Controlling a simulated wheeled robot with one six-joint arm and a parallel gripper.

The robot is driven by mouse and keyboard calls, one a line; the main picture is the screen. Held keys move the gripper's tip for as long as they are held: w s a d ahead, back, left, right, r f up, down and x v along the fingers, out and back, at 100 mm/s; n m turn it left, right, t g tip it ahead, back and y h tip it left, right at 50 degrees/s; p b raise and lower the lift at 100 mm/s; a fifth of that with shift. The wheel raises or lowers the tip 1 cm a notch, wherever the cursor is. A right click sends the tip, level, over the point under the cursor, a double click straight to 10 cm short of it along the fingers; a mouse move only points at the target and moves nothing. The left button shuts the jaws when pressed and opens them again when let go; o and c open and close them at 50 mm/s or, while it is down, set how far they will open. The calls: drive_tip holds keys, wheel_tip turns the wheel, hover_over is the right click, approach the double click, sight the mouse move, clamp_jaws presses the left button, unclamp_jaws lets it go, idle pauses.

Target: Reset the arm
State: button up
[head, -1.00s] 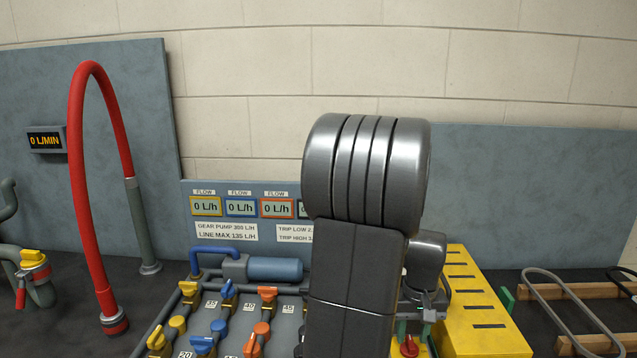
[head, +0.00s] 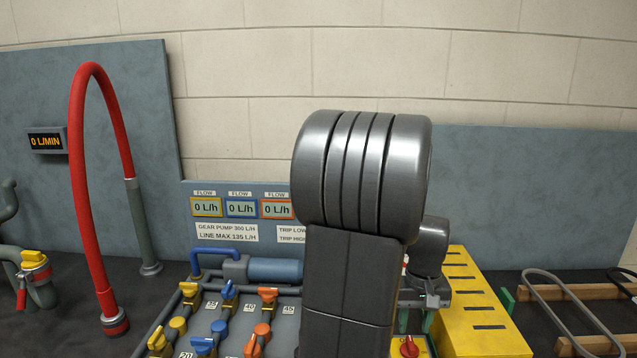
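My arm fills the middle of the head view. A large dark grey joint and link (head: 350,240) stand upright in front of the flow panel. Behind them to the right is my smaller wrist part (head: 430,248). Below it, my gripper (head: 416,318) shows only in part, small and pointing down near the left side of the yellow block. Its fingers are too small and hidden to tell open from shut. I see nothing held.
A valve board (head: 215,325) with yellow, blue and orange taps lies left of my arm. A red hose (head: 78,190) arches at the left. A yellow slotted block (head: 480,315) and a red knob (head: 409,347) are at the right. Metal loops on wooden blocks (head: 575,292) lie farther right.

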sight(411, 343)
wheel_tip(411, 343, up, 9)
wheel_tip(411, 343, down, 14)
drive_tip(key=shift+r, duration=0.2)
drive_tip(key=shift+f, duration=0.3)
drive_tip(key=m+b, duration=0.1)
drive_tip(key=m, duration=0.5)
drive_tip(key=shift+r+m+b, duration=0.1)
drive_tip(key=shift+m+b, duration=0.2)
drive_tip(key=m+b, duration=0.1)
drive_tip(key=m, duration=0.3)
drive_tip(key=shift+m, duration=1)
drive_tip(key=shift+r, duration=0.1)
